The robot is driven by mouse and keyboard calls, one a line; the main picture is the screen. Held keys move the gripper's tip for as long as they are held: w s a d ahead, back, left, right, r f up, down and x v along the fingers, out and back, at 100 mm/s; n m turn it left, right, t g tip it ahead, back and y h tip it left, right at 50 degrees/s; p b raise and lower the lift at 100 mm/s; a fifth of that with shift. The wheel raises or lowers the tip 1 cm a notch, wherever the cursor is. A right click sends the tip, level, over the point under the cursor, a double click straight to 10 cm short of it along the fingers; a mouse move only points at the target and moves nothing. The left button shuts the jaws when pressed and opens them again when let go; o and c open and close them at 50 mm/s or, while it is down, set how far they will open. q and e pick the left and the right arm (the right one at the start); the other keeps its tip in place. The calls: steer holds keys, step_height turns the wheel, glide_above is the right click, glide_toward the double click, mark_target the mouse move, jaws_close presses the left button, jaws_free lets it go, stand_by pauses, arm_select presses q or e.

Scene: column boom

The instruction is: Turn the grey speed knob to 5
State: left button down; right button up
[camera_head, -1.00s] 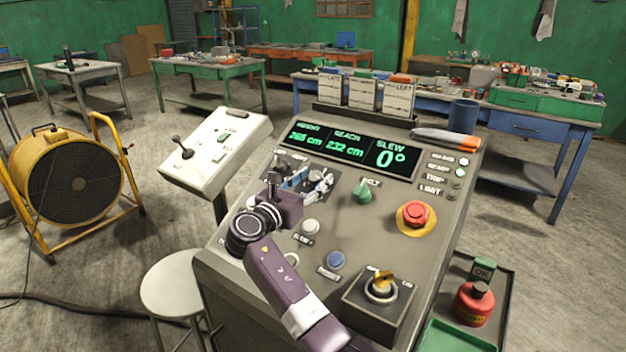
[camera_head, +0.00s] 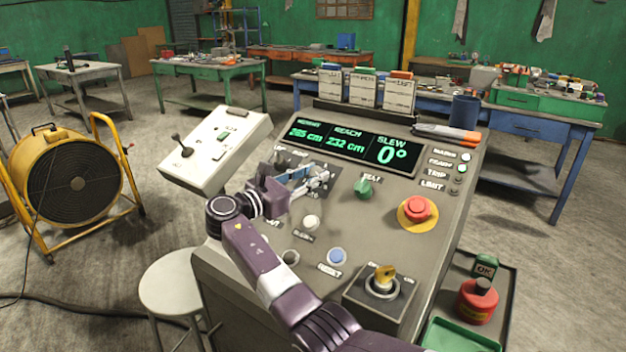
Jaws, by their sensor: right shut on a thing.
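My right arm reaches up from the bottom of the view, and its right gripper (camera_head: 318,180) is over the upper left of the grey control panel (camera_head: 395,215), below the display. The gripper is shut on the grey speed knob, which the fingers mostly hide. I cannot read the knob's pointer or its scale. The display (camera_head: 345,148) shows slew 0° and reach 232 cm. My left gripper is not in view.
Close by on the panel are a green knob (camera_head: 364,188), a white button (camera_head: 311,222) and a blue button (camera_head: 337,256). A stool (camera_head: 178,284) stands at left.

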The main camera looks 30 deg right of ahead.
stand_by(0.4)
steer(key=o, duration=1.2)
steer(key=shift+c, duration=0.2)
steer(key=v, duration=1.2)
steer(key=shift+w+a+r, duration=0.1)
steer(key=shift+w, duration=0.1)
